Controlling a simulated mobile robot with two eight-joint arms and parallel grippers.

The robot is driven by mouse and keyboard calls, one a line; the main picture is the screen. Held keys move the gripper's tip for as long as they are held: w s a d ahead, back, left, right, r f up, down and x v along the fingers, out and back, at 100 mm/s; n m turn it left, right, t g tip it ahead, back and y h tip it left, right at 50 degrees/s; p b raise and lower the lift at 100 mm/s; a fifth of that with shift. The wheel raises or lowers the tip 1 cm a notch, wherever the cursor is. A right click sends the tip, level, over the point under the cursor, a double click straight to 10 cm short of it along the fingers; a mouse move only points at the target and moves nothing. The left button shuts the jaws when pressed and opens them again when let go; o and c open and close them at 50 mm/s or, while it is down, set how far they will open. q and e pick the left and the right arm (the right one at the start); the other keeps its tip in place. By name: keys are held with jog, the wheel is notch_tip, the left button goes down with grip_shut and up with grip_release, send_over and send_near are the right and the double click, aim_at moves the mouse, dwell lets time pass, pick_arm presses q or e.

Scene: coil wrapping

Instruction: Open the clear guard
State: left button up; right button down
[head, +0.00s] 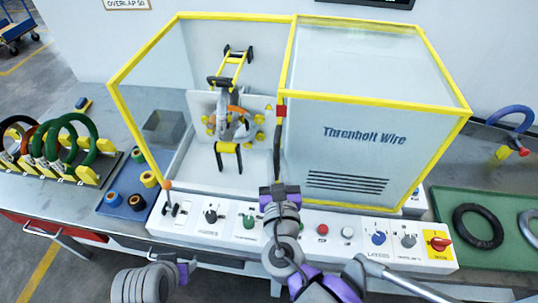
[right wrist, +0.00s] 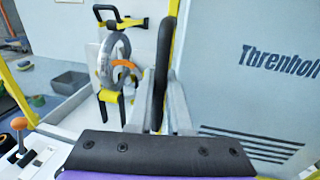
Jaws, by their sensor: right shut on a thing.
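The left half of the machine is open at front and top. A black upright handle (head: 277,145) with a red top runs along the guard's left edge. My right gripper (head: 279,185) is shut on the lower part of this handle; in the right wrist view its fingers (right wrist: 165,110) stand on both sides of the handle (right wrist: 165,65).
A grey coil fixture (head: 232,125) with yellow and black parts stands inside the open half. A control panel (head: 320,235) with knobs and a lever runs below. Coils on a rack (head: 55,145) stand at left; a green tray (head: 448,210) lies at right.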

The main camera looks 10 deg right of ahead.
jog(key=c, duration=0.8)
grip_release()
jog(key=shift+c, duration=0.2)
jog(key=s+p, duration=0.1)
jog(key=s, duration=0.9)
jog(key=shift+s+a, duration=0.3)
jog(key=shift+s, duration=0.05)
